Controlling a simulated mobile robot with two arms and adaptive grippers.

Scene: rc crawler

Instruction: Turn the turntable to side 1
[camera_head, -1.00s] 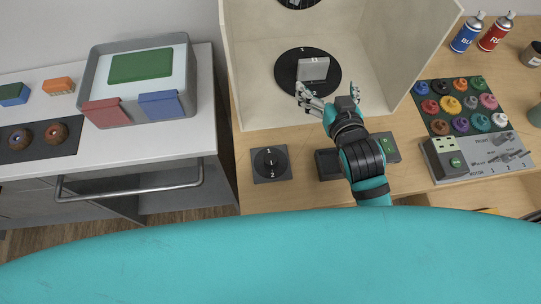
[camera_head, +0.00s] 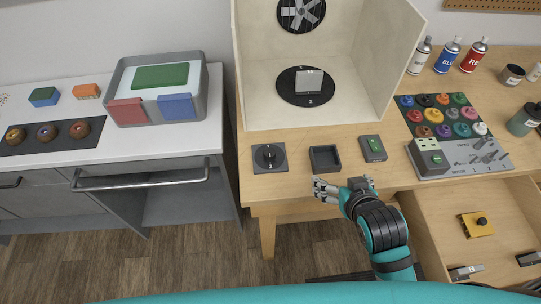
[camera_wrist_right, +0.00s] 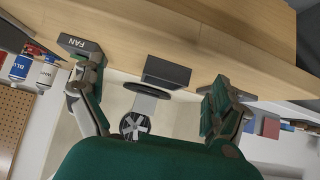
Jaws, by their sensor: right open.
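The turntable (camera_head: 288,93) is a black disc on the floor of the pale open-front booth. A grey block (camera_head: 309,82) sits on it; its markings are too small to read surely. The turntable also shows upside down in the wrist view (camera_wrist_right: 147,91), partly hidden behind a dark tray. A grey plate with a black knob (camera_head: 269,157) lies on the table in front of the booth, left of the tray. My right gripper (camera_head: 325,190) is open and empty, at the table's front edge, outside the booth. My left gripper is out of view.
The dark tray (camera_head: 325,159) and a small FAN box (camera_head: 373,148) stand between booth and table edge. The booth's back wall holds a fan (camera_head: 300,14). Right are colored knobs, a control box (camera_head: 428,157) and spray cans. An open drawer (camera_head: 450,245) juts out below.

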